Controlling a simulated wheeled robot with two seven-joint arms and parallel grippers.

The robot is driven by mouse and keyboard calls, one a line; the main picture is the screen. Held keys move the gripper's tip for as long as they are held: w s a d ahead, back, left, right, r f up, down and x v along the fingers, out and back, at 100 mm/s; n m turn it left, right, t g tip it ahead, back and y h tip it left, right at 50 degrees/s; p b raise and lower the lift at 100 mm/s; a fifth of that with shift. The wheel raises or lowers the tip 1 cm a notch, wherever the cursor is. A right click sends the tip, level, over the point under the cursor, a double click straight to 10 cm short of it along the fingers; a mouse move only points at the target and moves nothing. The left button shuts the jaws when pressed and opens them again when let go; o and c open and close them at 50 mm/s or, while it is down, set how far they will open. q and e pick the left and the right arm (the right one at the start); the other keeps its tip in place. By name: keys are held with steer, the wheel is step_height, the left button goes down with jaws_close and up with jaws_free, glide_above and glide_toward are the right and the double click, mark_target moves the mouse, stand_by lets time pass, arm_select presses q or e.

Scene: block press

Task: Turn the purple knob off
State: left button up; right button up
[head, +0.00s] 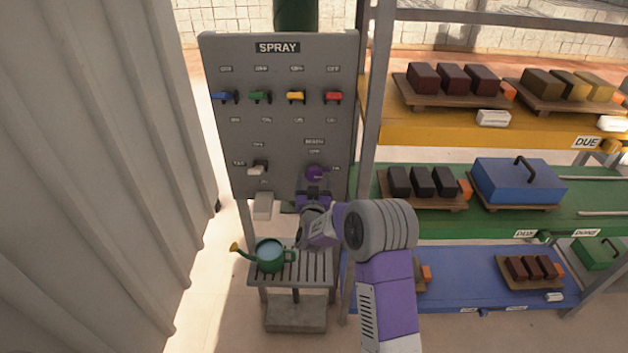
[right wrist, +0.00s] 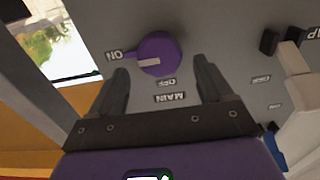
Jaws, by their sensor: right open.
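The purple knob (head: 316,172) is low on the right of the grey SPRAY panel (head: 281,125). In the right wrist view the knob (right wrist: 159,54) shows a pale pointer bar aimed at the ON label (right wrist: 115,55). The OFF label (right wrist: 167,82) lies a quarter turn away, on the gripper side in that view. My right gripper (head: 313,190) is just in front of and below the knob. In the wrist view its open fingers (right wrist: 161,78) stand on either side, with the knob just beyond the tips, seemingly not touched. My left gripper is out of view.
Blue, green, yellow and red switches (head: 278,97) line the panel above. A white lever (head: 257,169) sits left of the knob. A green watering can (head: 270,256) stands on a slatted stand (head: 316,265) below. Loaded shelves (head: 480,220) stand right; a corrugated wall (head: 95,170) stands left.

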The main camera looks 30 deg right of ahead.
mark_target(318, 173)
steer(key=shift+x, duration=1.3)
steer(key=c, duration=1)
